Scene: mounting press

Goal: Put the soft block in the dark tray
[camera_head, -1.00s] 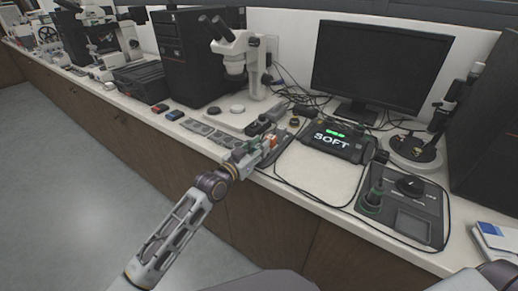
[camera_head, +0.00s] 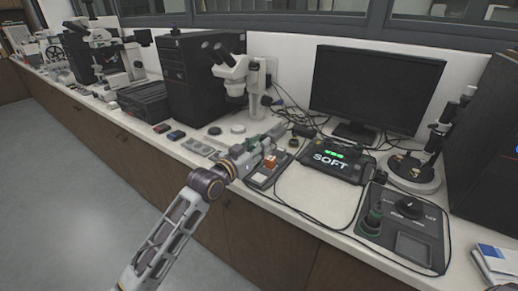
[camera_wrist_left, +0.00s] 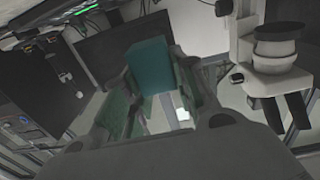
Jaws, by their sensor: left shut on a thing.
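My left gripper (camera_head: 275,133) is shut on a teal block (camera_wrist_left: 150,66), which shows between its fingers in the left wrist view. In the head view the held block is hard to make out against the gripper. The gripper is above the bench, over the far edge of a dark shallow tray (camera_head: 258,180). An orange block (camera_head: 271,161) sits at this tray, just right of the gripper. The arm hides part of the tray. My right gripper is not in view.
A black device reading SOFT with green lights (camera_head: 338,164) stands right of the tray. A microscope (camera_head: 236,72) and a monitor (camera_head: 372,88) stand behind. A control box with knobs (camera_head: 405,225) is at the right. Bare bench lies between, crossed by a cable.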

